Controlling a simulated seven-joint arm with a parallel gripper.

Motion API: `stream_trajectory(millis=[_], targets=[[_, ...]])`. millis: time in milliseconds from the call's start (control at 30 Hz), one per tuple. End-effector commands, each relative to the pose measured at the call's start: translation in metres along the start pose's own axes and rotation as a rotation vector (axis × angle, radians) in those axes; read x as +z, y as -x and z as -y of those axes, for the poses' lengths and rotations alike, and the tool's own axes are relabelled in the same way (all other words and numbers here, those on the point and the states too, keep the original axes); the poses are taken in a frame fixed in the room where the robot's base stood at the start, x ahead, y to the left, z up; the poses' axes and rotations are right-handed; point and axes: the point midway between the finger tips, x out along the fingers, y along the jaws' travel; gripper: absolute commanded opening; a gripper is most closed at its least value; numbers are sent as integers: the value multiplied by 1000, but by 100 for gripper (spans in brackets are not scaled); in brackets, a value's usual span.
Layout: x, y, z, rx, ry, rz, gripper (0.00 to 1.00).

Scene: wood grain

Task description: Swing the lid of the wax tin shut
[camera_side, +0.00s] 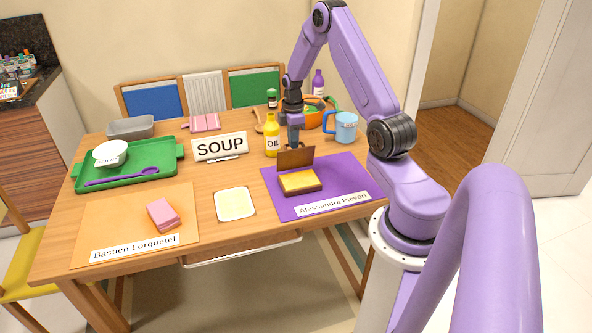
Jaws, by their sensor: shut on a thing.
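The wax tin (300,182) sits on the purple mat, a small brown box with a yellow top face. Its brown lid (296,157) stands raised along the tin's back edge, roughly upright. My gripper (294,145) points down at the top edge of the lid and is shut on it. The fingertips are small in this view and partly hidden behind the lid.
The yellow oil bottle (272,137) stands close left of my gripper. A SOUP sign (220,147) and a white-rimmed yellow dish (235,204) are to the left. The purple mat (345,180) is clear right of the tin.

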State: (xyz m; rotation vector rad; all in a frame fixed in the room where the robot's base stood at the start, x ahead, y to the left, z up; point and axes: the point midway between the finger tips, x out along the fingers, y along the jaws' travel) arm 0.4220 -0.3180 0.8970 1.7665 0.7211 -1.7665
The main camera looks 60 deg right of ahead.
Motion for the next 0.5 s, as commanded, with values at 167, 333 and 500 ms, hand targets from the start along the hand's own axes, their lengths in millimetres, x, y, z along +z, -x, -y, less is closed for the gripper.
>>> stream_trajectory(millis=[167,333,500], targets=[[0,2,7,-1,1,0,7],[0,2,8,0,0,0,7],[0,2,8,0,1,0,6]])
